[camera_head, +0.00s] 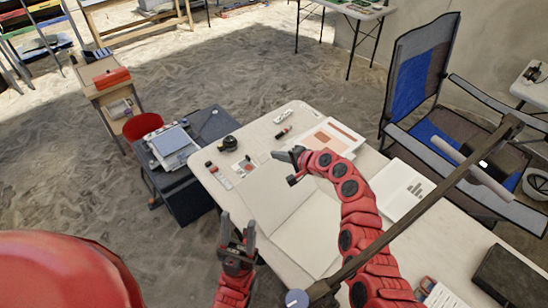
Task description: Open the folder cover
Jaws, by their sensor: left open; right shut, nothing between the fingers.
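A pale folder (312,238) lies on the white table (262,130), below my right gripper in the picture. It looks spread flat, with a crease between a left leaf and a right leaf; my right arm hides part of its right side. My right gripper (286,166) is shut and empty, above the table near the folder's far edge. My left gripper (238,238) is open and empty, near the table's left front edge, to the left of the folder. I cannot tell whether either gripper touches anything.
A sheet with brown patches (333,137), a white booklet (400,189), a black round object (229,143) and small cards (244,167) lie around the folder. A folding chair (420,75) stands beyond the table. A dark case (510,277) sits at the lower right.

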